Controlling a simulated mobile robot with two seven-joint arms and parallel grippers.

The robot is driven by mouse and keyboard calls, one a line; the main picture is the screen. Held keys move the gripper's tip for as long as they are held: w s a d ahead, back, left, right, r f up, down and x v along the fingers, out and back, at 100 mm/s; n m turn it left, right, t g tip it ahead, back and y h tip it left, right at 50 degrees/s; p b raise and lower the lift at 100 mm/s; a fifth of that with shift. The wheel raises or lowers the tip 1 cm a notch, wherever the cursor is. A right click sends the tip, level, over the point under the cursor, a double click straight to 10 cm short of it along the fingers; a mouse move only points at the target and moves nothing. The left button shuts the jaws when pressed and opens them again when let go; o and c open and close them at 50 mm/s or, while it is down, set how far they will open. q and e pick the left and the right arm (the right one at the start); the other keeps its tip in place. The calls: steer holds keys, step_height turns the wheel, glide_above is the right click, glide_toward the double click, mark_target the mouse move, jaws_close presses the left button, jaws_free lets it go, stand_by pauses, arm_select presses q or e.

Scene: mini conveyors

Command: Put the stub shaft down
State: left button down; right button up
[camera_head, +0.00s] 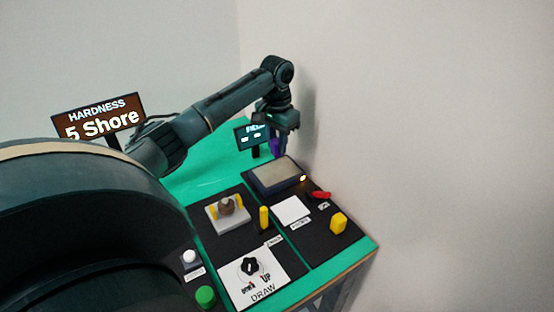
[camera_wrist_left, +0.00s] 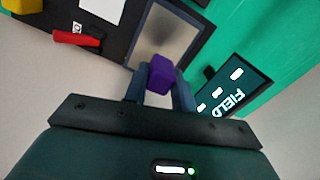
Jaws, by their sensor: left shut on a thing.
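My left gripper (camera_head: 281,152) is shut on a purple block-like piece, which I take as the stub shaft (camera_head: 274,146). It also shows between the two fingers in the left wrist view (camera_wrist_left: 159,78). The gripper points down and holds it near the far edge of a dark-framed grey plate (camera_head: 276,177). In the left wrist view the plate (camera_wrist_left: 165,42) lies just beyond the piece. I cannot tell the exact height of the piece above it. The lower part of the piece is partly hidden by the fingers. My right gripper is not in view.
A small FIELD display (camera_head: 252,136) stands left of the gripper. The wall is close on the right. Green tabletop (camera_head: 205,180) is clear at left.

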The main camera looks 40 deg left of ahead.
mark_target(277, 140)
arm_select(q)
steer(key=shift+f, duration=2.9)
steer(key=shift+f, duration=0.1)
steer(key=c, duration=1.1)
jaws_free()
steer(key=shift+c, duration=0.2)
step_height(277, 140, up, 12)
steer(key=shift+r, duration=0.15)
